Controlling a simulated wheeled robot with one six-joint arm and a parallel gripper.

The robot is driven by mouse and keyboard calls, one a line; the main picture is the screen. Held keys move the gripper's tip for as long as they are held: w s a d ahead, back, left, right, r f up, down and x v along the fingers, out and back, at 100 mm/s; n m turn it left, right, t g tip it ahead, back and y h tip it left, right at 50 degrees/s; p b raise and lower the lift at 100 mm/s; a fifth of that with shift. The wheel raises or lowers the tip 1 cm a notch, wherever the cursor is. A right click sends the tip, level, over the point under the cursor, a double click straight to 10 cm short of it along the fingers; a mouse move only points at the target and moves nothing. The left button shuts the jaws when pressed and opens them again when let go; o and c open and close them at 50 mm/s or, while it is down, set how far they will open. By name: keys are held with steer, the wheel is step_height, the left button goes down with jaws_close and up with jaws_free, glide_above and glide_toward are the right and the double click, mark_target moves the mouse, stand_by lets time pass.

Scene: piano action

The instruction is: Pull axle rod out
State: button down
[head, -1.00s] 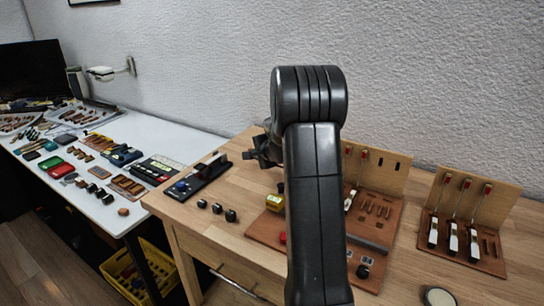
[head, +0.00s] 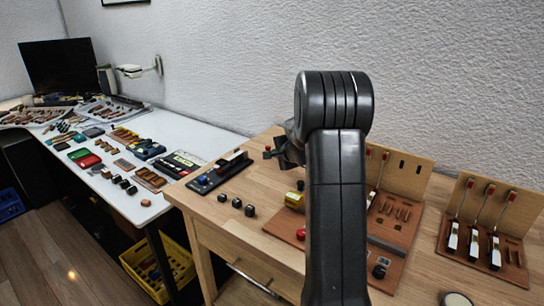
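My gripper (head: 278,153) shows only in part, at the left of my large dark arm link. It is above the wooden workbench (head: 205,215), to the right of a dark fixture (head: 220,172) with a pale upright piece on it. A small reddish-dark bit shows at the gripper's tip. I cannot tell if it belongs to the gripper or is held. I cannot make out the axle rod for sure. My arm hides the middle of a brown board (head: 282,229), which carries a yellow block (head: 295,200) and a red knob (head: 301,234).
Several small black blocks (head: 236,203) lie on the bench's left part. A second board (head: 485,258) with red-tipped levers stands at the right. A white table (head: 115,205) full of small parts is at the left. A yellow crate (head: 160,270) is on the floor.

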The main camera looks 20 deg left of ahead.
steer(key=v, duration=1.1)
steer(key=shift+w+f, duration=0.1)
steer(key=shift+f, duration=0.1)
steer(key=x, duration=0.9)
steer(key=shift+p, duration=0.3)
steer(key=shift+w+a+f+p, duration=0.15)
steer(key=shift+w+a+p, duration=0.25)
steer(key=shift+w+a, duration=0.4)
steer(key=shift+w+a+f+p, duration=0.15)
steer(key=shift+w+a+p, duration=0.35)
steer(key=shift+a, duration=0.55)
steer(key=shift+d, duration=0.1)
